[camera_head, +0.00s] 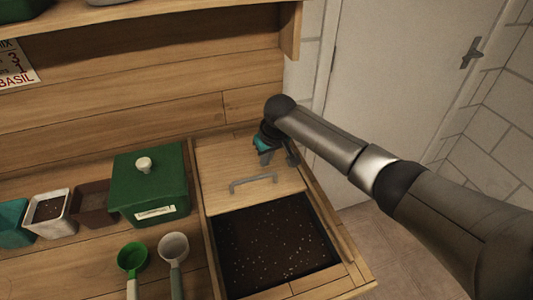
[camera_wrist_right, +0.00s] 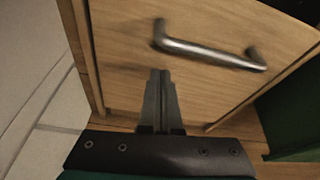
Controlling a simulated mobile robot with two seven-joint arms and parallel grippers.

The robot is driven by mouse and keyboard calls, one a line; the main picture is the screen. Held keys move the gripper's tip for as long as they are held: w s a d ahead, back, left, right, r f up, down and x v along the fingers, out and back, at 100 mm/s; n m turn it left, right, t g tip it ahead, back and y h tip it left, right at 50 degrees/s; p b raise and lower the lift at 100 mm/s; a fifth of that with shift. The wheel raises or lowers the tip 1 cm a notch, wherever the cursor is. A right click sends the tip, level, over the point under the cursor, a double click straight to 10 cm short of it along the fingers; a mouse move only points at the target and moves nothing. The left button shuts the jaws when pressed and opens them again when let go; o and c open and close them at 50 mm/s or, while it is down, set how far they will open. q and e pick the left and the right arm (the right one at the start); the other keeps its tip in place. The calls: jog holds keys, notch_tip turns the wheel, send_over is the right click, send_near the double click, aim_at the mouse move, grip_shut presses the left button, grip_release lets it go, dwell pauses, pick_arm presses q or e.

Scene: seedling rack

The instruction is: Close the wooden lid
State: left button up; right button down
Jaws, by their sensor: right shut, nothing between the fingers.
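The wooden lid (camera_head: 230,168) is a flat board with a grey bar handle (camera_head: 253,183) near its front edge. It covers the rear part of a box sunk in the bench; the front part is uncovered and shows dark soil with pale specks (camera_head: 275,240). My right gripper (camera_head: 268,158) is above the lid's rear right area, behind the handle, shut and empty. In the right wrist view its fingers (camera_wrist_right: 160,78) are together, apart from the handle (camera_wrist_right: 210,50), with the lid (camera_wrist_right: 120,60) beyond. Whether the fingers touch the lid is unclear. My left gripper is not in view.
A green box with a white knob (camera_head: 165,175) stands left of the lid. Green and white scoops (camera_head: 133,258) lie in front of it, and small pots (camera_head: 50,210) stand further left. A wooden shelf (camera_head: 150,12) overhangs behind; a wall and door (camera_head: 400,80) are at right.

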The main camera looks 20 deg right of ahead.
aim_at(272, 179)
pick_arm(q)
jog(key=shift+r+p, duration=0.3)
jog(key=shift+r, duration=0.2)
pick_arm(e)
jog(key=shift+s+d+r, duration=0.15)
jog(key=shift+s+r, duration=0.05)
jog(key=shift+s, duration=0.65)
jog(key=shift+s+d+r, duration=0.15)
jog(key=shift+s, duration=0.65)
